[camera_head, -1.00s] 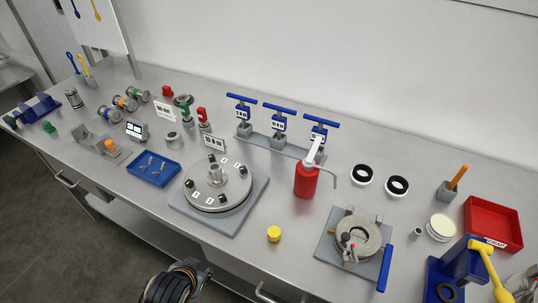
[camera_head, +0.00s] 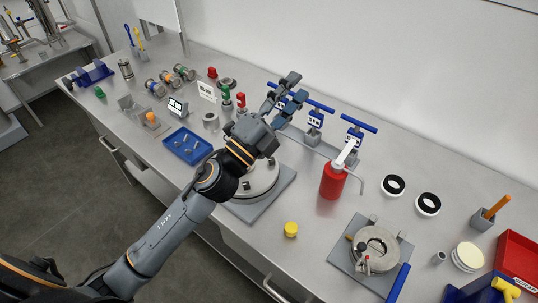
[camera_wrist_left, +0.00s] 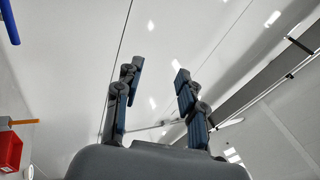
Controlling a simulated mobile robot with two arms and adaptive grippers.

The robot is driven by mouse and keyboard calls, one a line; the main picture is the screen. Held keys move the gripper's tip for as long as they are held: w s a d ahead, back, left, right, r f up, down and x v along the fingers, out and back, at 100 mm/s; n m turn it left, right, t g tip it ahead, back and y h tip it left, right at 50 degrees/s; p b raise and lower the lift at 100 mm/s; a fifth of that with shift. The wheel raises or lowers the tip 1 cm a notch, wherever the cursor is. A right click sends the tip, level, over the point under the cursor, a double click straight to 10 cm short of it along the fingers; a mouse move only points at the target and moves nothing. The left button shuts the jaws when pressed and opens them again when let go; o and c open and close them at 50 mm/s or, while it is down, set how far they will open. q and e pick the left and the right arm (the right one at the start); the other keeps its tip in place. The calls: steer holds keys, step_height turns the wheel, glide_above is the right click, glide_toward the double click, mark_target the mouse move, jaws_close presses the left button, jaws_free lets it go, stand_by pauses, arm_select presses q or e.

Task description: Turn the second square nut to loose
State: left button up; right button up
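The round grey flange (camera_head: 262,188) sits on a square grey base plate (camera_head: 283,188). My left arm crosses in front of it and hides most of its top, including its nuts and number labels, so I cannot tell how the second nut stands. My left gripper (camera_head: 297,87) is open and empty, above and beyond the flange, in front of the blue T-handle tools. In the left wrist view the two fingers (camera_wrist_left: 157,72) are spread apart with nothing between them. My right gripper is not in view.
Blue T-handles (camera_head: 359,123) stand in a rack behind the flange, partly covered by my gripper. A red bottle (camera_head: 333,181), a yellow cap (camera_head: 291,230) and a clamp fixture (camera_head: 374,250) stand to the right. A blue tray (camera_head: 187,146) is left of my arm.

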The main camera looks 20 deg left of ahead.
arm_select(q)
steer(key=s+d+r+m+g+h, duration=0.1)
steer(key=s+d+m+g+h, duration=0.1)
steer(key=d+m+g+h, duration=0.8)
steer(key=m+g+y, duration=0.8)
steer(key=m+y, duration=0.7)
steer(key=y, duration=0.2)
glide_toward(271, 159)
steer(key=p+x, duration=0.4)
steer(key=x, duration=0.3)
steer(key=shift+d+f, duration=0.1)
steer(key=shift+f, duration=0.45)
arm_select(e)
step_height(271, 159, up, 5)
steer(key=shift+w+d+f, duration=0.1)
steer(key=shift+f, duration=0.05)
arm_select(q)
steer(key=shift+c, duration=0.4)
jaws_close()
